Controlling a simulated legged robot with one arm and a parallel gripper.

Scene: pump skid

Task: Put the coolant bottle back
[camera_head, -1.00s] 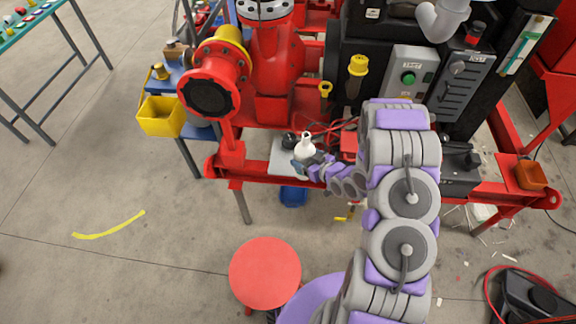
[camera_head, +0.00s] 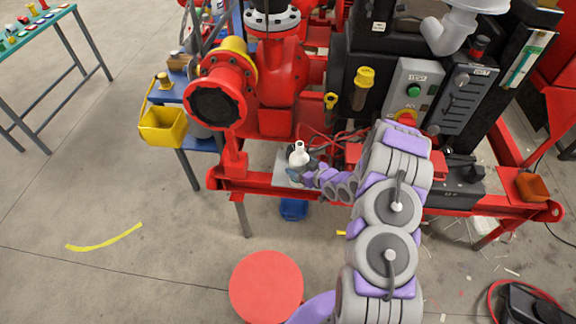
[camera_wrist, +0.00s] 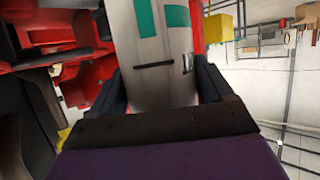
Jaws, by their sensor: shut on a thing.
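The coolant bottle (camera_head: 299,154) is white with a narrow neck. In the head view it stands roughly upright over a light grey plate (camera_head: 281,166) on the red skid frame. In the wrist view the bottle (camera_wrist: 160,80) fills the middle, white with green label patches. My gripper (camera_head: 298,172) is shut on the bottle; its dark fingers (camera_wrist: 162,92) lie on both sides of it. Whether the bottle's base touches the plate is hidden by my gripper.
A red pump with a black flange (camera_head: 216,106) stands behind and left of the bottle. Red hoses (camera_head: 325,140) lie to its right. A yellow bin (camera_head: 163,125) hangs at left. A blue container (camera_head: 293,209) sits below the frame. A red round stool (camera_head: 266,287) stands in front.

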